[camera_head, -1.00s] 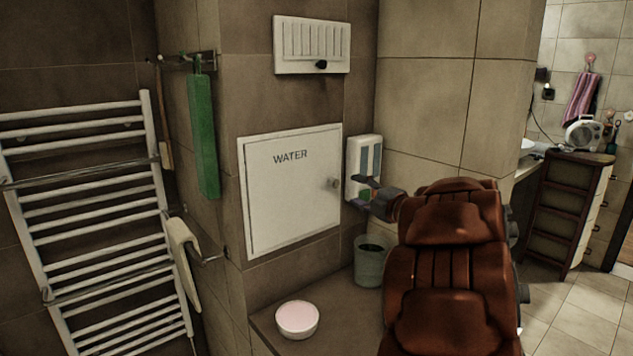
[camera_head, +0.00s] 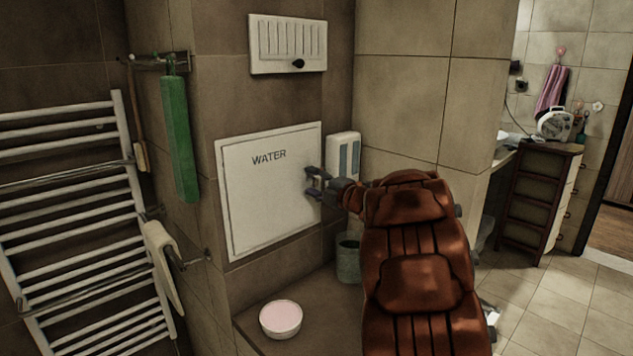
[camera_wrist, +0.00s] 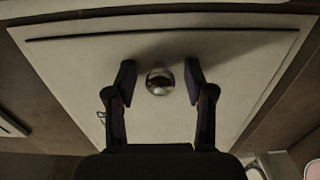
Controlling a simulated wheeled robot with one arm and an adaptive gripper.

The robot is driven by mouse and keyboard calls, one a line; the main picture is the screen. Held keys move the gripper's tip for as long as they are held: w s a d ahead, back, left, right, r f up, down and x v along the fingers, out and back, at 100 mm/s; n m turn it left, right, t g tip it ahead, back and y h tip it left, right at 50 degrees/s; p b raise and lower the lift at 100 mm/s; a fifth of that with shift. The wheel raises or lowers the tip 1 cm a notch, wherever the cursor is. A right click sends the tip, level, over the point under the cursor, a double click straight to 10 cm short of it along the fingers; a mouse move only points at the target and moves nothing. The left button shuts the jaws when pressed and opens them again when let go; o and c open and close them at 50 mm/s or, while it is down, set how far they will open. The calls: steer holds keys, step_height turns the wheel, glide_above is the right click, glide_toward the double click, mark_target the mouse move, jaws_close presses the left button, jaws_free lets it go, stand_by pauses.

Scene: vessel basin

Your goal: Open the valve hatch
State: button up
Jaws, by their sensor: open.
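The valve hatch (camera_head: 262,200) is a white square door marked "WATER" in the tiled wall, and it is shut. It also fills most of the wrist view (camera_wrist: 160,125). Its round metal knob (camera_wrist: 159,81) shows in the wrist view between my two fingers. My gripper (camera_head: 312,182) is at the right edge of the hatch in the head view and covers the knob there. In the wrist view my gripper (camera_wrist: 160,80) is open, with a finger on each side of the knob and a gap on both sides.
A white vent panel (camera_head: 288,44) is above the hatch. A white dispenser (camera_head: 343,157) is right of it, over a grey bin (camera_head: 348,260). A pink-topped bowl (camera_head: 281,319) stands on the ledge below. A towel rack (camera_head: 75,215) and green hanging item (camera_head: 179,140) are at left.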

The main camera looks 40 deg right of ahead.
jaws_close()
stand_by(0.4)
